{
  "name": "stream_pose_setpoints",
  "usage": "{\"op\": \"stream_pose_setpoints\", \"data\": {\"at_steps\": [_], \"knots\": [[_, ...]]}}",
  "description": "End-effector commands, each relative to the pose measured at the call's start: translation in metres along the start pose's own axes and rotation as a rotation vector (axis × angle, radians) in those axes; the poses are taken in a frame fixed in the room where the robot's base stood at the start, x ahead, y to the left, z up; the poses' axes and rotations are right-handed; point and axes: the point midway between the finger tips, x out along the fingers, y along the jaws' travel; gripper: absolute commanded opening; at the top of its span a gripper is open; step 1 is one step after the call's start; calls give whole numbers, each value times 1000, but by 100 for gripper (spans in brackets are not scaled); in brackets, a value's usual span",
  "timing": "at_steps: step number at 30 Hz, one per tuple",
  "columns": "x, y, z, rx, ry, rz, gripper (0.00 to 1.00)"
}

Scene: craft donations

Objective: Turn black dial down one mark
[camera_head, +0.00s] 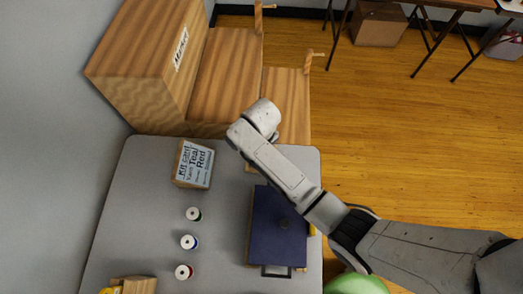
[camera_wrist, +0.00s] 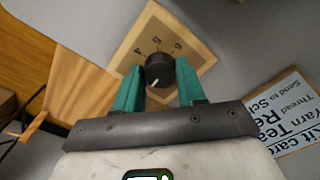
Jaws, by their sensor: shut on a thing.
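The black dial (camera_wrist: 160,70) sits on a square wooden plate (camera_wrist: 188,48) in the wrist view. Several printed marks show on the plate along the dial's far side, partly too small to read surely. A white pointer line on the dial faces toward my gripper, slightly left. My gripper (camera_wrist: 160,84) has its teal fingers on either side of the dial and is shut on it. In the head view my arm covers the area, and neither the dial nor the fingertips can be seen.
A kit card (camera_head: 195,164) stands on the grey table (camera_head: 135,215), with thread spools (camera_head: 188,242) in front. A dark blue case (camera_head: 275,225) lies to the right. A wooden cabinet (camera_head: 150,70) with a "Market" label stands behind, beside stepped wooden blocks.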

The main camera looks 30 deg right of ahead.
Motion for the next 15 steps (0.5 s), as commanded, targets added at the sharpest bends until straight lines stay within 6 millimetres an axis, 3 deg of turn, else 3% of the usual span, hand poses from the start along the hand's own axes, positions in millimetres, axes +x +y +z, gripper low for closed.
{"op": "stream_pose_setpoints", "data": {"at_steps": [15], "knots": [[-1, 0, -1, -402, 0, 0, 9]]}}
